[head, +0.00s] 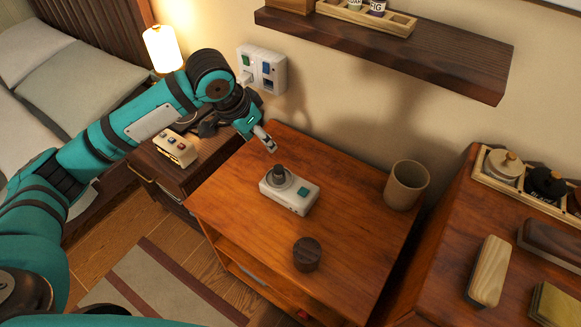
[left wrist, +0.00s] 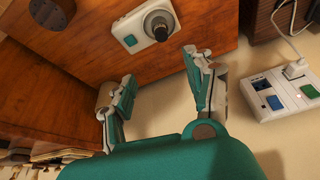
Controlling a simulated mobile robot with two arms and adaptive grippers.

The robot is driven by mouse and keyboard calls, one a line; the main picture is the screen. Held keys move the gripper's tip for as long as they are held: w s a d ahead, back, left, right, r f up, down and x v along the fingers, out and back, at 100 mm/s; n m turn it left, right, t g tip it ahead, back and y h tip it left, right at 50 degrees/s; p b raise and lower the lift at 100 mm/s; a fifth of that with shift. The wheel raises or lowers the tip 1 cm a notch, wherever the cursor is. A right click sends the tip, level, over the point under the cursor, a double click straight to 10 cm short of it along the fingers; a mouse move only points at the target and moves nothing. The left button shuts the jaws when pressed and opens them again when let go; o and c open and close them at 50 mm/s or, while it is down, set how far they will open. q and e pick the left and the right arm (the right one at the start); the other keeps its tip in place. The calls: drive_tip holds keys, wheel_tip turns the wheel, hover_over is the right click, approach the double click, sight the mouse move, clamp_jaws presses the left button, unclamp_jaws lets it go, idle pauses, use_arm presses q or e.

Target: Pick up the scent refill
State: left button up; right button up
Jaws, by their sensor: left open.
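No object is plainly marked as the scent refill. Small labelled bottles (head: 377,6) in a wooden rack on the wall shelf are cut off by the top edge, one label seeming to read "FIG". A white device (head: 308,207) with a teal button and an upright dark cylinder (head: 280,171) in a ring stands on the wooden table; I cannot tell whether that cylinder is the refill. The device also shows in the left wrist view (left wrist: 131,45). My left gripper (head: 266,141) is open and empty, above the table's back edge, apart from the device. My right gripper is out of view.
A dark round wooden block (head: 306,255) and a beige cup (head: 406,185) stand on the table (head: 345,240). The dark shelf (head: 440,60) overhangs behind. A white wall unit (head: 262,70) is behind my left arm. A cabinet with brushes and jars is at right.

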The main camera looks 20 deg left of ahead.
use_arm(q)
hover_over(278, 168)
drive_tip(key=s, duration=0.2)
wheel_tip(278, 168, down, 10)
drive_tip(key=shift+a+b+x, duration=0.2)
drive_tip(key=shift+a+x, duration=0.05)
drive_tip(key=shift+x, duration=0.75)
drive_tip(key=shift+a+b+x, duration=0.15)
drive_tip(key=shift+a+x, duration=0.05)
drive_tip(key=shift+x, duration=0.8)
drive_tip(key=shift+a+b+x, duration=0.2)
drive_tip(key=shift+a+x, duration=0.05)
drive_tip(key=shift+x, duration=0.75)
drive_tip(key=shift+s+f, duration=0.1)
clamp_jaws()
